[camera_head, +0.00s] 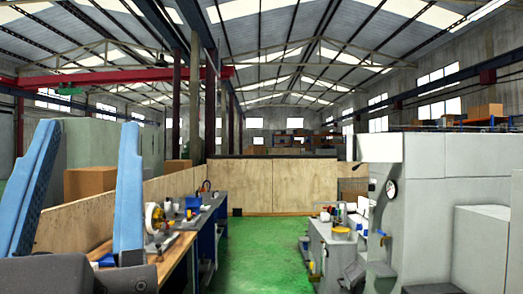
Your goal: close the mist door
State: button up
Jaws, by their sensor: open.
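My gripper (90,128) is close to the camera at the lower left, with its two long blue fingers pointing up and spread wide apart. Nothing is between the fingers except the background, and its dark grey body is cut off by the bottom edge. A grey machine (425,195) stands on the right, well apart from my gripper, with a round white gauge (391,188) on its face. I cannot make out which part is the mist door, or whether it is open.
A wooden workbench (172,262) with tools and small items runs along the left. A low grey unit (335,243) with small objects on top stands before the machine. The green floor (258,258) between them is clear. A plywood partition (273,187) closes off the back.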

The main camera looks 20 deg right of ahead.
aim_at(367, 148)
jog(key=z, duration=1.4)
jog(key=i+j, duration=0.2)
jog(key=i, duration=0.3)
jog(key=i+j, duration=0.25)
jog(key=i, duration=0.25)
jog(key=i+j, duration=0.2)
jog(key=i, duration=0.3)
jog(key=i+j, duration=0.2)
jog(key=i, duration=0.35)
jog(key=i+j, duration=0.25)
jog(key=i, duration=0.25)
jog(key=i+j, duration=0.2)
jog(key=i, duration=0.3)
jog(key=i+j, duration=0.2)
jog(key=i, duration=0.3)
jog(key=z, duration=0.05)
